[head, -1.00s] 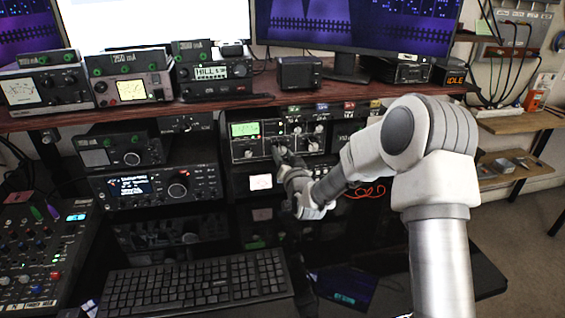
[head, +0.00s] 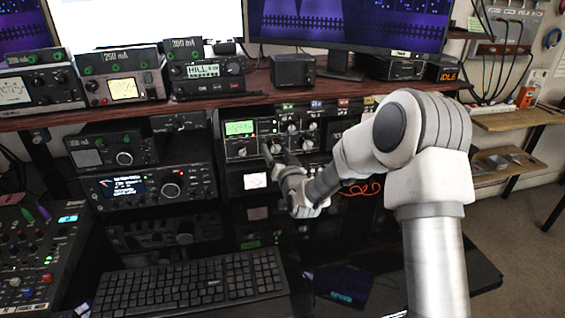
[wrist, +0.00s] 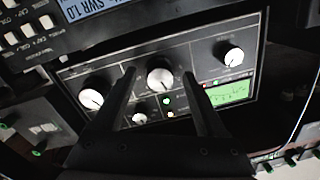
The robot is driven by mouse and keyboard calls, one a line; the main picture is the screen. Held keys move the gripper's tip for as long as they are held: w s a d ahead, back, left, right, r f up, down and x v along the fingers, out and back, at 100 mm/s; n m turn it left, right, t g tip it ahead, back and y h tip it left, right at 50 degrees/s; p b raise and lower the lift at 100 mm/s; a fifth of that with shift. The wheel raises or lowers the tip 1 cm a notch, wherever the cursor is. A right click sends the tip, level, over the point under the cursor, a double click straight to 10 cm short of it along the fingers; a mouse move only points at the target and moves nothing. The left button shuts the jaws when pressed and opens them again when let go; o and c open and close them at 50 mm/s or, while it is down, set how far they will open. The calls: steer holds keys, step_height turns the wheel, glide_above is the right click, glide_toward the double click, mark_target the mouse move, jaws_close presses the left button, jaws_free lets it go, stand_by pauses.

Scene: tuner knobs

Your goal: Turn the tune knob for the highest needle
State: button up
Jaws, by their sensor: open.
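The tuner (head: 258,155) is a dark panel below the shelf, with a lit green display (head: 239,128) and several silver knobs. In the wrist view it appears rotated, with the display (wrist: 230,93) at right. My gripper (wrist: 159,74) is open; its two dark fingers lie either side of a large silver knob (wrist: 160,79). I cannot tell whether they touch it. Another large knob (wrist: 94,95) is left of the fingers, and a smaller one (wrist: 229,53) is right. The knob labels are too small to read. In the head view my gripper (head: 267,152) is at the panel front.
A radio with a lit screen (head: 129,187) stands left of the tuner. A white meter (head: 255,181) is below the tuner. The wooden shelf (head: 215,107) overhangs it, carrying several devices. A keyboard (head: 192,285) lies in front.

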steer(key=v, duration=1.7)
steer(key=shift+p, duration=0.35)
steer(key=shift+d, duration=0.1)
stand_by(0.7)
steer(key=w+a+n, duration=0.1)
steer(key=w+a, duration=0.1)
steer(key=w, duration=0.3)
steer(key=w+a+n, duration=0.1)
steer(key=w+n, duration=0.1)
steer(key=w, duration=0.3)
steer(key=w+a+n, duration=0.2)
steer(key=w, duration=0.4)
steer(key=shift+w+a+f+b, duration=0.1)
steer(key=shift+a+f+b, duration=0.05)
steer(key=shift+a+b, duration=0.15)
jaws_close()
